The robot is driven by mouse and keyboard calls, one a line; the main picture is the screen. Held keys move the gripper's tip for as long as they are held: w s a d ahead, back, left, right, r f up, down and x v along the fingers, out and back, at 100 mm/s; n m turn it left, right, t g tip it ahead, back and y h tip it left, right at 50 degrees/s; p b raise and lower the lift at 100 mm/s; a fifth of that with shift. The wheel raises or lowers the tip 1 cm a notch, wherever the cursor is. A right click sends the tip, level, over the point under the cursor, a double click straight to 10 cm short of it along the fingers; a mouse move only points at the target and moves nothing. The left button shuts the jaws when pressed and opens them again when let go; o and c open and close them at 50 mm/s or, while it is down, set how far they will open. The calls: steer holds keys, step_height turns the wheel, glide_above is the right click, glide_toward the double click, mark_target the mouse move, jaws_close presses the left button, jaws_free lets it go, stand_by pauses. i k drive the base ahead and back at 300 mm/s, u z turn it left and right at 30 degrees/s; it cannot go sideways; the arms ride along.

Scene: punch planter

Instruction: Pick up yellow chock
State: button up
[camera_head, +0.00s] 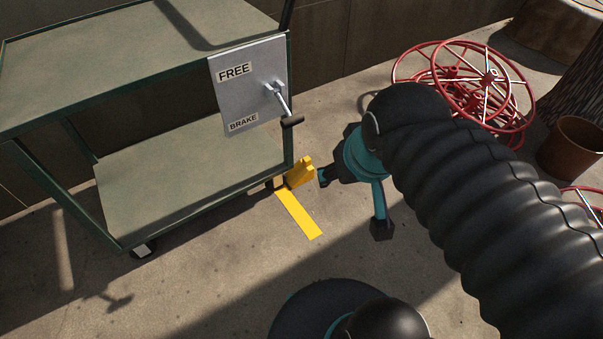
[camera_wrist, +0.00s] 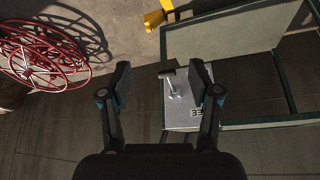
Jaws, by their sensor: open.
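The yellow chock (camera_head: 301,172) stands on the floor by the near right corner of the green cart, beside its wheel, which is mostly hidden. In the wrist view the chock (camera_wrist: 153,20) is at the top, beyond my fingertips and a little left of centre. My gripper (camera_head: 353,203) is open, with its fingers spread and nothing between them. In the head view it is just right of the chock; one fingertip appears close to it, but contact cannot be told. The wrist view shows both fingers (camera_wrist: 162,80) apart, with the cart's lever beyond the gap.
The green cart (camera_head: 190,175) has a FREE/BRAKE panel (camera_head: 248,83) with a lever (camera_head: 282,100) pointing toward BRAKE. A flat yellow strip (camera_head: 298,213) lies on the floor. Red wheel-like frames (camera_head: 468,85) and a brown pot (camera_head: 571,150) stand right. Open floor lies in front.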

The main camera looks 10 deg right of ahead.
mark_target(303, 171)
steer(key=z, duration=0.05)
steer(key=k, duration=0.6)
steer(key=z, duration=0.4)
steer(key=i, duration=1.45)
